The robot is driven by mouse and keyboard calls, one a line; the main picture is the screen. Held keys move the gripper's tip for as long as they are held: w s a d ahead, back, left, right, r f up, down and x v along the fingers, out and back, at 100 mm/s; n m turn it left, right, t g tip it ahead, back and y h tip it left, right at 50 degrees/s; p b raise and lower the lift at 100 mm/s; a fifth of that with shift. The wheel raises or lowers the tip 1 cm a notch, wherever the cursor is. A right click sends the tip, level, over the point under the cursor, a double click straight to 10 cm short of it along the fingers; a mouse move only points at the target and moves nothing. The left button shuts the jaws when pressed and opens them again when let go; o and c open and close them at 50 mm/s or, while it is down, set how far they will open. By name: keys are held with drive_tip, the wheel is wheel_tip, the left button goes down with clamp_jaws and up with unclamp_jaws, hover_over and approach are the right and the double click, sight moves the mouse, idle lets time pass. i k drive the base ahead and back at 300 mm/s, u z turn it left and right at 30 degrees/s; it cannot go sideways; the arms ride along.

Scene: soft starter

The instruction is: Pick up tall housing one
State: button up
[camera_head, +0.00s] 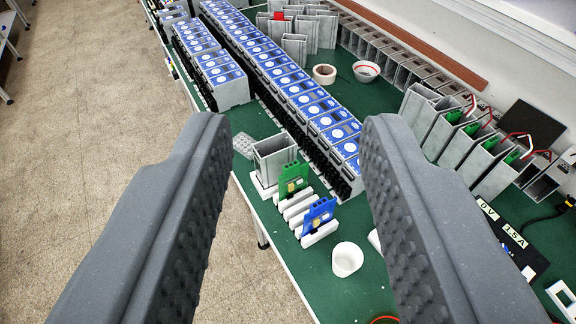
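My gripper (294,130) is open and empty. Its two dark grey padded fingers are wide apart, above the green-topped table. Between the fingers, lower down, a grey open-topped tall housing (274,158) stands upright in a white holder near the table's left edge. More grey open-topped housings (440,125) stand in a row at the right, some with green parts and red and white wires. Several grey housings (305,35) also stand at the back. I see no label that shows which is housing one. The right finger hides part of the table.
A green board (293,178) and a blue board (318,215) stand in white slotted holders beside the housing. Long rows of blue-faced units (290,85) run behind. A white cup (347,259), tape roll (324,74) and bowl (366,71) sit on the table (345,215).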

sight(275, 163)
drive_tip(key=z, duration=2.95)
drive_tip(key=k, duration=1.55)
drive_tip(key=u, duration=2.15)
drive_tip(key=i, duration=0.95)
drive_tip(key=u, duration=0.1)
